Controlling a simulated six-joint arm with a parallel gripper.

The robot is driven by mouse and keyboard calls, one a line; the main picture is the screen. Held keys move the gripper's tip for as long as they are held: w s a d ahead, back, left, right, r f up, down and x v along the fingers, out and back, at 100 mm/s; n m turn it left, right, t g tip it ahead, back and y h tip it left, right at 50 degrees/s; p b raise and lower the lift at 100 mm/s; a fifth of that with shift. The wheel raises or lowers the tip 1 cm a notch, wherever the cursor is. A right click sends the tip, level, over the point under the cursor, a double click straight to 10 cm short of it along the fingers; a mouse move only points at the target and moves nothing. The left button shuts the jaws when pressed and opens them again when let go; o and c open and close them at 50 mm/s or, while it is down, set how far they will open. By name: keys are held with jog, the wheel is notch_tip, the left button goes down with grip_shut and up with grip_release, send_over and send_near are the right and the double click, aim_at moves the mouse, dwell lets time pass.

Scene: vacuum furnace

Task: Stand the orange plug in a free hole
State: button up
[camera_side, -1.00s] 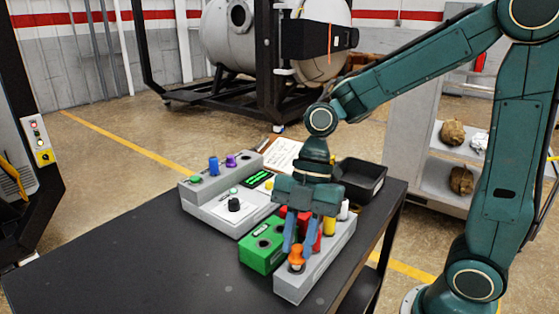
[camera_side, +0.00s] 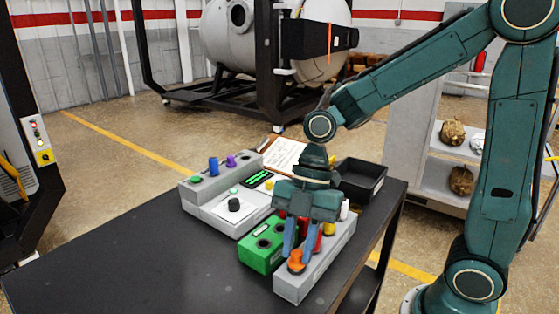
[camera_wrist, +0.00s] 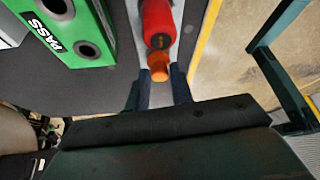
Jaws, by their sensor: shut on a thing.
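The orange plug (camera_side: 296,261) is at the near end of the grey rack (camera_side: 318,262). The wrist view shows the plug (camera_wrist: 158,66) just in front of the red plug (camera_wrist: 157,22). My gripper (camera_side: 297,255) is shut on the orange plug, one finger on each side. Whether the plug's lower end is still seated in the rack is hidden. The green block (camera_side: 262,247), marked PASS, stands left of the rack. Two dark open holes show in its top in the wrist view (camera_wrist: 88,50).
Red, yellow (camera_side: 329,228) and white (camera_side: 344,210) plugs stand farther along the rack, close behind my gripper. A black tray (camera_side: 360,180) is behind. The table's front left is clear.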

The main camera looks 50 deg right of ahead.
jog(key=shift+f, duration=0.4)
dwell(0.4)
jog(key=o, duration=1.4)
jog(key=shift+o, duration=0.2)
jog(key=shift+r, duration=0.2)
jog(key=shift+r, duration=2.3)
